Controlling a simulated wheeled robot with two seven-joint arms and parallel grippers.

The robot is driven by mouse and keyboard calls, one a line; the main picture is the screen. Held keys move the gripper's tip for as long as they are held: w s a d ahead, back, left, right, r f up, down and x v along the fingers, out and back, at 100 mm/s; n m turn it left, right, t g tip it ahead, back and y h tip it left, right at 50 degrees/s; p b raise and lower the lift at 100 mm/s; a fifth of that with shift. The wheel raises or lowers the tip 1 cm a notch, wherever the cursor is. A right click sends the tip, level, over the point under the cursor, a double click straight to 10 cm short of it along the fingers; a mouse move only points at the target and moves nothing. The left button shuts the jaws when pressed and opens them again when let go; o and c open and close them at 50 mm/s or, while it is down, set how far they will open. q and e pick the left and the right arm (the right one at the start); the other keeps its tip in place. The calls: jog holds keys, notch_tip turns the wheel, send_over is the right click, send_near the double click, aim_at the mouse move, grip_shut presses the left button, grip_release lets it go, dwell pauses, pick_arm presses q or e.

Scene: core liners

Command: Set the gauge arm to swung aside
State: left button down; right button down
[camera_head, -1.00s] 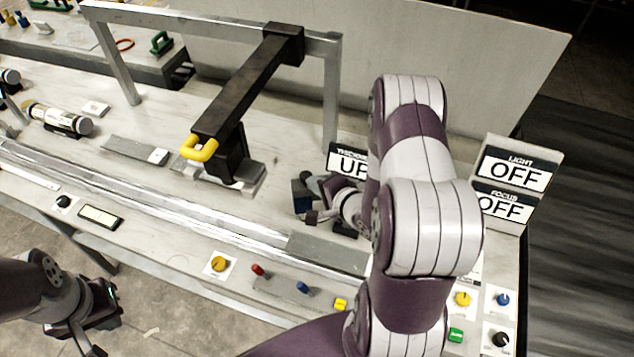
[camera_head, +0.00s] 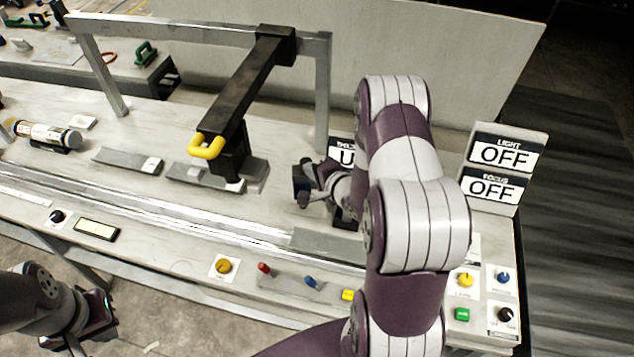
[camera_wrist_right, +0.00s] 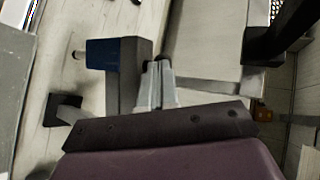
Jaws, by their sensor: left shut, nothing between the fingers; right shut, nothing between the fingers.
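A black arm (camera_head: 244,87) with a yellow handle (camera_head: 207,147) reaches forward from the crossbar of a grey frame (camera_head: 322,95). Its front end stands over a low grey block on the bench. Which part is the gauge arm is not marked. My right gripper (camera_wrist_right: 157,68) is shut and empty, its fingertips beside a dark upright part with a blue block (camera_wrist_right: 101,54). In the head view my right gripper (camera_head: 308,183) is to the right of the yellow handle, close to the blue block (camera_head: 301,178). My left gripper (camera_head: 98,318) is shut, low at the left, off the bench front.
A thickness sign (camera_head: 342,155) is partly hidden behind my right arm. Light (camera_head: 503,154) and focus (camera_head: 492,188) signs both read OFF. Knobs and buttons, including an orange knob (camera_head: 223,266), line the bench front. A labelled cylinder (camera_head: 47,135) lies at the left.

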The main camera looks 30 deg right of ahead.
aim_at(306, 158)
jog(key=shift+w+d+f, duration=0.1)
jog(key=shift+w+d, duration=0.25)
jog(key=shift+w, duration=0.25)
jog(key=shift+w+d+f, duration=0.1)
jog(key=shift+w+d, duration=0.2)
jog(key=shift+w, duration=0.4)
pick_arm(q)
jog(key=shift+d+f, duration=0.1)
jog(key=shift+f, duration=0.05)
pick_arm(e)
jog(key=shift+w+a+r, duration=0.1)
jog(key=shift+a+r, duration=0.05)
